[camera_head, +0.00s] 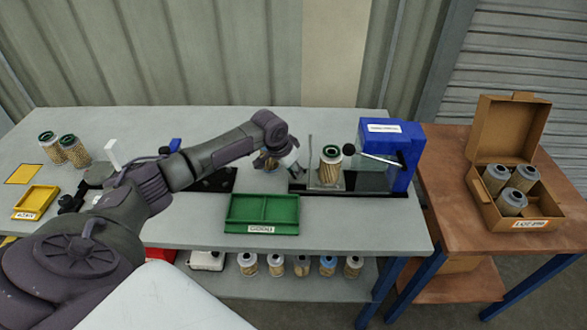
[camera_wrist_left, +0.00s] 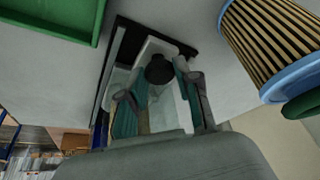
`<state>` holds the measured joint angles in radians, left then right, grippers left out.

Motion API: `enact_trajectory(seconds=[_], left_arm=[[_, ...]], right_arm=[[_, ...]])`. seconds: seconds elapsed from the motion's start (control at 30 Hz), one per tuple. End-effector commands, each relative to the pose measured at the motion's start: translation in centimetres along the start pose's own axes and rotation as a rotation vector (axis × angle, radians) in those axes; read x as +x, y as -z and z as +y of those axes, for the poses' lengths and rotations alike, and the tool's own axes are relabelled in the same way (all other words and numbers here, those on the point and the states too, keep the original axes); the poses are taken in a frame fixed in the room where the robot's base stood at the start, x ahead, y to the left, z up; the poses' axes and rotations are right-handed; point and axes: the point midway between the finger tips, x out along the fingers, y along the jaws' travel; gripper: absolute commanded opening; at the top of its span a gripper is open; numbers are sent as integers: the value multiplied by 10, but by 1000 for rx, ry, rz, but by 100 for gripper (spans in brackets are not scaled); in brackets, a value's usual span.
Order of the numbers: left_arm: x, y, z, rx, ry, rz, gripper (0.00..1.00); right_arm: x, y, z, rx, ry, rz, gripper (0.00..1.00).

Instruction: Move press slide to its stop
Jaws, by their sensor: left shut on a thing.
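The press (camera_head: 388,155) is a blue block with a lever, on a long black base (camera_head: 350,192). Its slide (camera_head: 312,178) sits on the base's left part, with a striped filter cartridge (camera_head: 330,166) with a green top standing there. My left gripper (camera_head: 285,163) is at the slide's left end. In the left wrist view, its fingers (camera_wrist_left: 160,95) are closed around the slide's handle, with a black knob (camera_wrist_left: 160,70) between them. The exact contact is partly hidden. My right gripper is not in view.
A green tray (camera_head: 262,229) lies in front. Two cartridges (camera_head: 68,150) stand far left. An open cardboard box (camera_head: 530,224) with cartridges is on the right table.

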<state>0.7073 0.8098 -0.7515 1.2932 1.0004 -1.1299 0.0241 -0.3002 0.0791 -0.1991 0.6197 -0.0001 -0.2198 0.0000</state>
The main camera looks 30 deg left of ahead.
Motion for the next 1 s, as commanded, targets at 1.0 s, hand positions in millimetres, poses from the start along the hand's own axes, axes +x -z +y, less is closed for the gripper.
enact_trajectory(seconds=[1.0], left_arm=[[36, 89, 96, 0, -2, 3, 0]], right_arm=[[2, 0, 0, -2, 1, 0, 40]])
